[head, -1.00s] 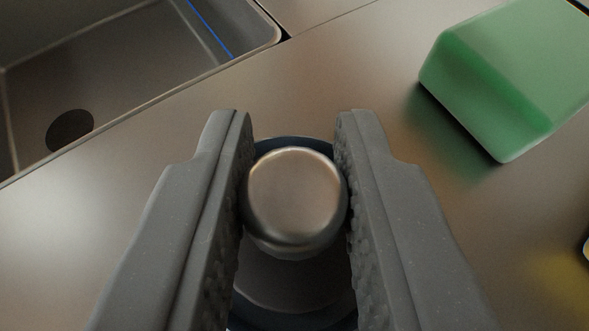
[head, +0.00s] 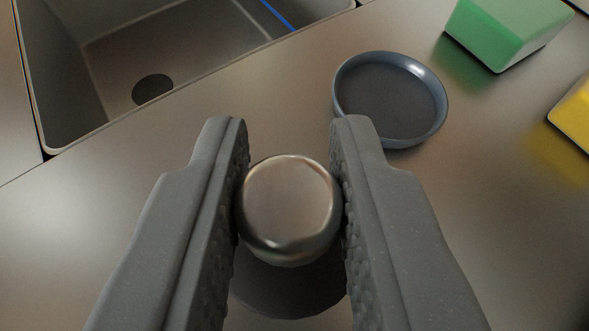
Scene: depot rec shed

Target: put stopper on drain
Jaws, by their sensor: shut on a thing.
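My gripper (head: 291,195) is shut on the stopper (head: 288,200), gripping its rounded metal knob between the two grey fingers. The wider dark base of the stopper shows below the knob, partly hidden by the fingers. The stopper is held over the counter, in front of and to the left of the blue dish. The drain (head: 153,89) is a dark round hole in the floor of the grey sink (head: 110,60) at the upper left. The drain is uncovered, and the stopper is apart from it.
The shallow blue dish (head: 440,120) stands empty on the metal counter (head: 90,215), beyond my right finger. A green block (head: 508,30) lies at the upper right, and a yellow block (head: 575,115) at the right edge. The sink's near rim lies between my gripper and the drain.

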